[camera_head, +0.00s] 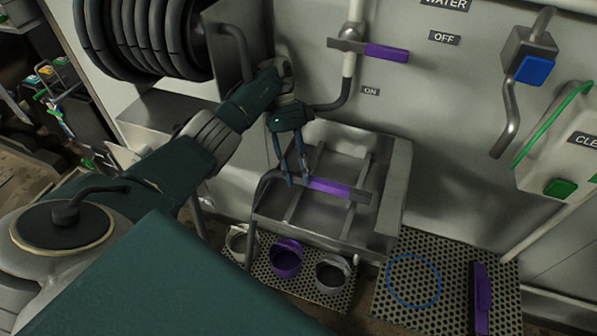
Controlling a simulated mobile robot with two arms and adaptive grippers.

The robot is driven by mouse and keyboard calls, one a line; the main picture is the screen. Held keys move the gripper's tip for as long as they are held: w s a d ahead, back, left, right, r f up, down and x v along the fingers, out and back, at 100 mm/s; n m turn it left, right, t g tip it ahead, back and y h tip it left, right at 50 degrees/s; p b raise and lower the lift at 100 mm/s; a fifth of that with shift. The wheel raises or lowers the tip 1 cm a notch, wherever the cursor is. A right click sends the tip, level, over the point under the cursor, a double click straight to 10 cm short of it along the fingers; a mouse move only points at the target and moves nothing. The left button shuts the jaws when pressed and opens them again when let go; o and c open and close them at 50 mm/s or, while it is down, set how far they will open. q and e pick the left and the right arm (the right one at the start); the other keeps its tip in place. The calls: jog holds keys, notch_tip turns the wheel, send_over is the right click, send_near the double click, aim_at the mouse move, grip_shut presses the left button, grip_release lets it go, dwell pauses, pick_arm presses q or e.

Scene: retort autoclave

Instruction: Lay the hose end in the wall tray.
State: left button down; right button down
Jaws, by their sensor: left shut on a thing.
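The hose end (335,188), with a purple grip and a grey tip, points right over the wall tray (396,180). The tray is a grey metal trough with dividing bars, fixed to the wall. My left gripper (298,180) reaches down from above and is shut on the hose end just left of its purple grip. The dark hose bends down from there over the tray's left side. I cannot tell whether the hose end touches the tray's bars. My right gripper is not in view.
A coiled hose (140,35) hangs at the upper left. A purple-handled water valve (385,53) is on the wall above the tray. Below stand a purple cup (286,258) and grey cups on a perforated mat. A second mat (395,309) holds a blue ring (413,303).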

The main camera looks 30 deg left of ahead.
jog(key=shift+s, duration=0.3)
pick_arm(q)
jog(key=c, duration=1.2)
grip_release()
jog(key=shift+o, duration=0.4)
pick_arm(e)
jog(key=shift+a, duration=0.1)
